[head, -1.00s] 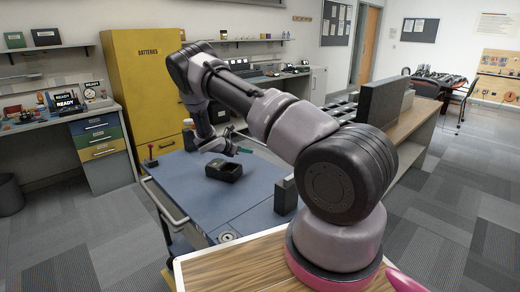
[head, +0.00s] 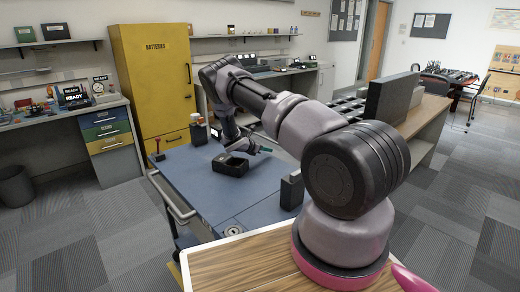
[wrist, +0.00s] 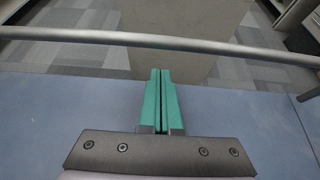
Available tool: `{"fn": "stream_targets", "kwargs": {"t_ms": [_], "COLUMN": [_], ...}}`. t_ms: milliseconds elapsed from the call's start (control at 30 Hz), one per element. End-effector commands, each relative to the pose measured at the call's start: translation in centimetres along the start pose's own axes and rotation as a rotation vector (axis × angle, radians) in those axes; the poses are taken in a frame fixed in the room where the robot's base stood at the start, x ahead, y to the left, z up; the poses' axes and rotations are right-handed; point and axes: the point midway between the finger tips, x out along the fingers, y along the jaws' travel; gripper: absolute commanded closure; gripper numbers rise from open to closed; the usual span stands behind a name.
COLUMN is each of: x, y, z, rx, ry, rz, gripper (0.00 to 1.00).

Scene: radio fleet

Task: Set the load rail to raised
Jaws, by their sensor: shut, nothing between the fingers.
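A grey metal rail (wrist: 230,48) runs across the wrist view, along the edge of the blue cart top (wrist: 40,110). I take it to be the load rail; whether it is raised cannot be told. My gripper (wrist: 160,72) has teal fingers pressed together, with nothing between them. Their tips point at the rail and appear just short of it in the picture. My arm hides the cart's right side there.
A grey side handle (head: 172,200) runs along the cart's left side. Open floor lies left of the cart.

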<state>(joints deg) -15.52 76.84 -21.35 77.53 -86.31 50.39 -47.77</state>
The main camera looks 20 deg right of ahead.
Motion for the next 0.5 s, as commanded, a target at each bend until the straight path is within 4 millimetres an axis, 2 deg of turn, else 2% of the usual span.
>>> {"fn": "stream_targets", "kwargs": {"t_ms": [200, 500], "x": [-1.6, -2.3], "y": [0.1, 0.0], "z": [2.3, 3.1], "rx": [0.003, 0.000], "ry": [0.001, 0.001], "rz": [0.001, 0.001], "gripper": [1.00, 1.00]}}
